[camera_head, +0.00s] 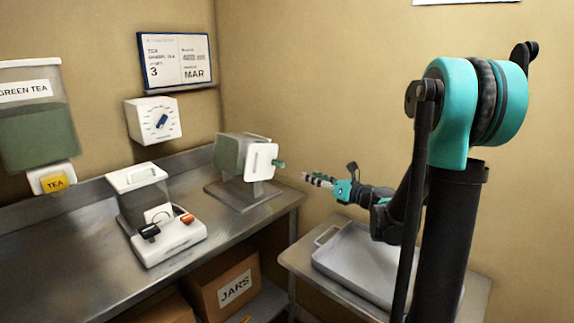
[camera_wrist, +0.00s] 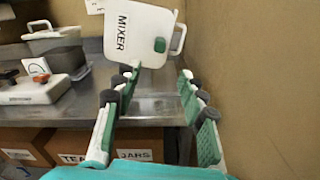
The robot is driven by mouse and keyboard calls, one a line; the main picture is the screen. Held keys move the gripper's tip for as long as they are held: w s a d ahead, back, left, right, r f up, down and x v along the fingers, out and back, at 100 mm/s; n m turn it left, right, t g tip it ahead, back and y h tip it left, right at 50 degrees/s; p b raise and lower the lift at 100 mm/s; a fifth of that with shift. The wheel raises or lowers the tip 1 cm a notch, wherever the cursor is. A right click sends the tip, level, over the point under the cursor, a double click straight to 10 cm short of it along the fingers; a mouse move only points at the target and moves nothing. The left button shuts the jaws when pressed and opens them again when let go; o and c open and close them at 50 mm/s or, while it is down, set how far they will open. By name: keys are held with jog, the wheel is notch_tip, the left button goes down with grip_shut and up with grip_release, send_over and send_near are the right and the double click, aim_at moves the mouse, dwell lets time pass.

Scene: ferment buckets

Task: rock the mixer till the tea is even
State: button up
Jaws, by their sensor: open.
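The mixer (camera_head: 229,154) is a grey-green drum with a white end plate on a metal stand, at the right end of the steel counter. It looks tilted in the wrist view, where its white face (camera_wrist: 137,30) reads MIXER. In the wrist view my fingers (camera_wrist: 156,88) spread below and in front of the face. I cannot see the tea inside the mixer.
A green tea dispenser (camera_head: 38,128) and a dial box (camera_head: 154,120) hang on the wall. A lidded container on a white base (camera_head: 170,243) stands left on the counter. A grey tray (camera_head: 350,262) lies on a low table under my arm. Boxes (camera_head: 225,283) sit below.

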aim_at(283, 166)
jog(key=x, duration=1.6)
jog(key=shift+w+a, duration=0.15)
jog(key=shift+a, duration=0.1)
jog(key=shift+c, duration=0.3)
grip_shut()
